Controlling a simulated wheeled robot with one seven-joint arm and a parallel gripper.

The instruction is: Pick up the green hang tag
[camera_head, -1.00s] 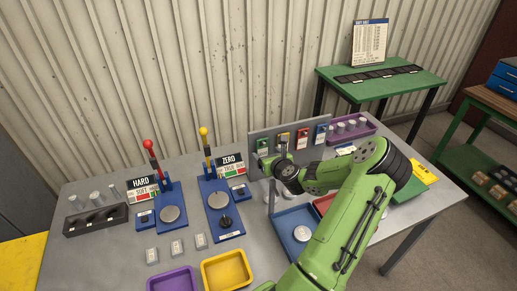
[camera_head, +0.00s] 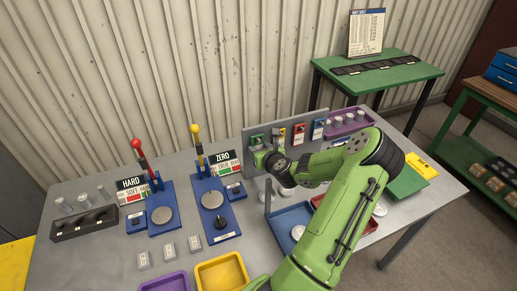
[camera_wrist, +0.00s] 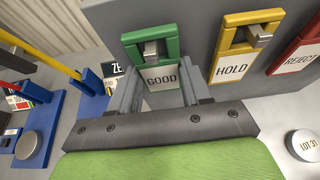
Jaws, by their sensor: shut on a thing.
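The green hang tag (camera_wrist: 160,77), with a white label reading GOOD, hangs from a metal peg on the grey panel (camera_wrist: 216,20). In the wrist view my gripper (camera_wrist: 161,84) has one finger on each side of the tag's lower part and is shut on it. The tag's upper green frame shows above the fingers, still around the peg. In the head view the tag (camera_head: 257,138) is at the panel's left end, and my gripper (camera_head: 261,152) is just below it, its fingers too small to make out.
A yellow HOLD tag (camera_wrist: 233,65) and a red REJECT tag (camera_wrist: 298,58) hang close to the right, with a blue tag (camera_head: 318,128) beyond. Levers on blue bases (camera_head: 216,205) stand left. A blue tray (camera_head: 284,232) lies below my arm.

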